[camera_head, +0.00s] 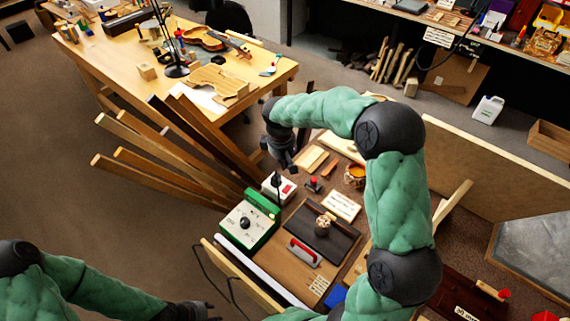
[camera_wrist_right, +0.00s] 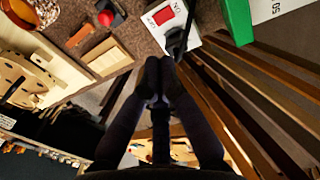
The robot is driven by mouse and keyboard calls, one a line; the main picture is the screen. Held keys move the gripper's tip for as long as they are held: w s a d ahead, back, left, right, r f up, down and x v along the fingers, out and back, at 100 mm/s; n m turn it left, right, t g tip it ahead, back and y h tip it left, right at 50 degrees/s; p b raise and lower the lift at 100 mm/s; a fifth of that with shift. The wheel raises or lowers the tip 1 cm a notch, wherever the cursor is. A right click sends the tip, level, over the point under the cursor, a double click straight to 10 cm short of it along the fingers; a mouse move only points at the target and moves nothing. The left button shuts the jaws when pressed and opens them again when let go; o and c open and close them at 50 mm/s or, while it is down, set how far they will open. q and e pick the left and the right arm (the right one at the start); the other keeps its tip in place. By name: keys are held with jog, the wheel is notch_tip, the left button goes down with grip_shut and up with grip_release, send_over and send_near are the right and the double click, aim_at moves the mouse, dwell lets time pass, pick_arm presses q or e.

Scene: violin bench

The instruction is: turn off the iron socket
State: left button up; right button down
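The iron socket is a small white box (camera_head: 287,194) with a red switch and a black plug standing in it. In the right wrist view the socket (camera_wrist_right: 189,38) is at the top, its red switch (camera_wrist_right: 163,16) between printed labels; the plug (camera_wrist_right: 175,40) is beside the switch. Which way the switch is set I cannot tell. My right gripper (camera_head: 286,163) is above and behind the socket, apart from it in the head view. Its fingertips (camera_wrist_right: 159,66) are together with nothing seen between them. My left gripper (camera_head: 195,310) is at the bottom edge, partly cut off.
A green box with a dial (camera_head: 248,222) stands beside the socket. A small red-topped thing (camera_head: 313,184), wooden blocks (camera_head: 311,159) and a dark tray (camera_head: 325,238) are close by. Long wooden planks (camera_head: 160,160) lean to the left. A workbench with a violin (camera_head: 203,38) is behind.

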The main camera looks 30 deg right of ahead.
aim_at(290, 186)
jog(key=shift+w+d+r, duration=0.1)
jog(key=shift+w+d, duration=0.2)
jog(key=shift+d, duration=0.25)
jog(key=f+b, duration=0.1)
jog(key=f, duration=0.3)
jog(key=d+f+b, duration=0.1)
jog(key=f+b, duration=0.1)
jog(key=f, duration=0.3)
jog(key=f+b, duration=0.1)
jog(key=f, duration=0.3)
jog(key=shift+w+d+f, duration=0.25)
jog(key=shift+w, duration=0.05)
jog(key=shift+f, duration=0.2)
jog(key=shift+d+f, duration=0.1)
jog(key=shift+f, duration=0.25)
